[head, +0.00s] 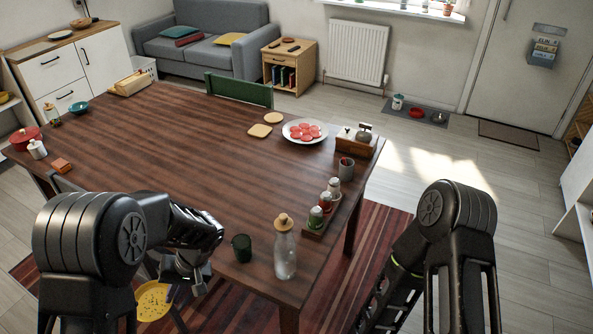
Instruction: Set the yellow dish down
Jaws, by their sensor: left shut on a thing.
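The yellow dish (154,301) is at the bottom left of the head view, in front of the table's near edge. My left gripper (180,283) is shut on its rim, and the dish looks tilted. Part of the dish's edge is hidden by the gripper. The dark wooden table (190,135) fills the middle of the view. My right arm hangs at the lower right, beside the table. I cannot make out its fingertips.
A condiment tray (313,233) is at the right edge. A plate of red slices (305,131) is farther back. The table's centre is clear.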

